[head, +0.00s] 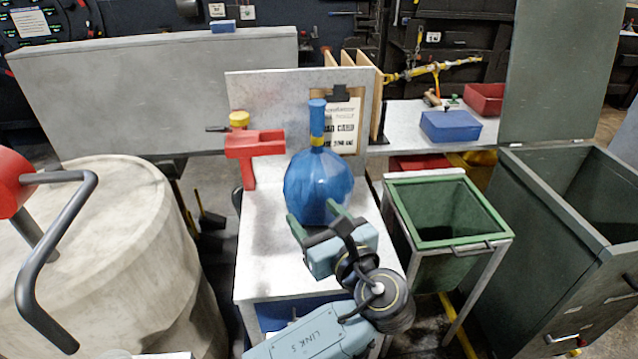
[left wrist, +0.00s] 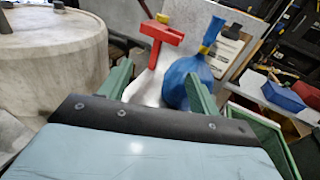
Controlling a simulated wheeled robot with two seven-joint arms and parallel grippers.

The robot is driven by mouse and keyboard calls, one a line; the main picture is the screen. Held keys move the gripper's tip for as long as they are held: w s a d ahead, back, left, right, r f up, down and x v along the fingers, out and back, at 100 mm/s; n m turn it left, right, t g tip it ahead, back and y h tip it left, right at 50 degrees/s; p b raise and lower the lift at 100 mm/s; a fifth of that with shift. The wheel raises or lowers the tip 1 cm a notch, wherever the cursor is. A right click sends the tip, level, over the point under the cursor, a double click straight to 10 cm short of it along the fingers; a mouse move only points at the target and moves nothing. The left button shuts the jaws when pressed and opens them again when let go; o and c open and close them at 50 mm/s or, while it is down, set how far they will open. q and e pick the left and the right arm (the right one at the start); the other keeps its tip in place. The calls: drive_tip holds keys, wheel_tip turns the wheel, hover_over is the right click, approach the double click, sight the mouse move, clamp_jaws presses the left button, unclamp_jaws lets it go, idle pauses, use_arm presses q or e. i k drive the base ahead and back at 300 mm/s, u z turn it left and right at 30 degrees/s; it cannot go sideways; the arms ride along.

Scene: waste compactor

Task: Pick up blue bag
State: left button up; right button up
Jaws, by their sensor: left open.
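The blue bag (head: 318,182) stands upright on the small grey table (head: 262,262), its neck tied with a yellow band. My left gripper (head: 316,222) is just in front of the bag, with its green fingers open and hiding part of the bag's lower front. In the left wrist view the bag (left wrist: 178,82) is beyond the fingers, nearer the right finger, and not clearly between them. The left gripper (left wrist: 160,92) holds nothing there. I cannot tell whether a finger touches the bag. My right gripper is not in view.
A red stand (head: 252,147) is left of the bag, and a clipboard (head: 341,125) leans behind it. A green bin (head: 440,212) is right of the table, with a large grey-green container (head: 560,205) beyond. A big pale drum (head: 105,255) is at left.

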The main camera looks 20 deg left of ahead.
sight(316, 174)
drive_tip(key=u, duration=0.1)
drive_tip(key=i, duration=0.9)
drive_tip(key=z, duration=0.1)
